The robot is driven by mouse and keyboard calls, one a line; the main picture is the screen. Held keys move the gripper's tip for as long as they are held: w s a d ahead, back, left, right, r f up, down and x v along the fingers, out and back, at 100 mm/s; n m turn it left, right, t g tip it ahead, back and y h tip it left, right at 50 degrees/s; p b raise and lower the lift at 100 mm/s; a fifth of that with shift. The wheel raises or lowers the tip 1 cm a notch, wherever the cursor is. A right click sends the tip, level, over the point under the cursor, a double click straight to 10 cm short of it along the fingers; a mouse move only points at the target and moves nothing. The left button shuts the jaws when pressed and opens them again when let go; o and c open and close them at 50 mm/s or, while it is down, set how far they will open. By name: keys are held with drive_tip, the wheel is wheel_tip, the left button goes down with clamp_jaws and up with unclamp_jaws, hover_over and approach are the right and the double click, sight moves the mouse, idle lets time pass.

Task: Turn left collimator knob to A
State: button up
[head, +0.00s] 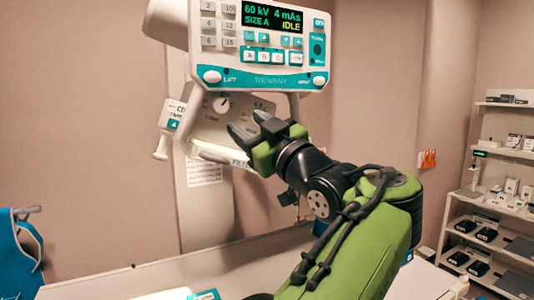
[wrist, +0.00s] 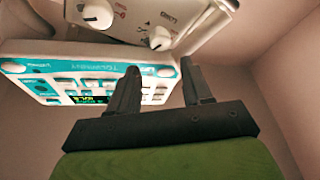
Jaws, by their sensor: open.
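The collimator box (head: 205,128) hangs below the control panel. Its left knob (head: 221,104) is a round pale dial on the front face, left of my gripper. My gripper (head: 249,125) is open and empty, its two dark fingers pointing up and left towards the box front. It covers part of the right side of that face in the head view. The wrist view is upside down and shows two white knobs, the likely left one (wrist: 160,40) just beyond my fingertips (wrist: 160,66) and the other one (wrist: 98,13) farther left. The letter the left knob points to is too small to read.
The control panel (head: 262,45) above reads 60 kV, 4 mAs, SIZE A, IDLE. A handle bar frames the box. A pale table (head: 160,280) lies below, a blue item (head: 20,245) is at far left, and shelves (head: 500,165) stand at right.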

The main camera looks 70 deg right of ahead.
drive_tip(key=b+v, duration=0.6)
drive_tip(key=b, duration=0.1)
drive_tip(key=shift+f+b, duration=0.2)
drive_tip(key=shift+b, duration=0.1)
drive_tip(key=shift+w, duration=0.1)
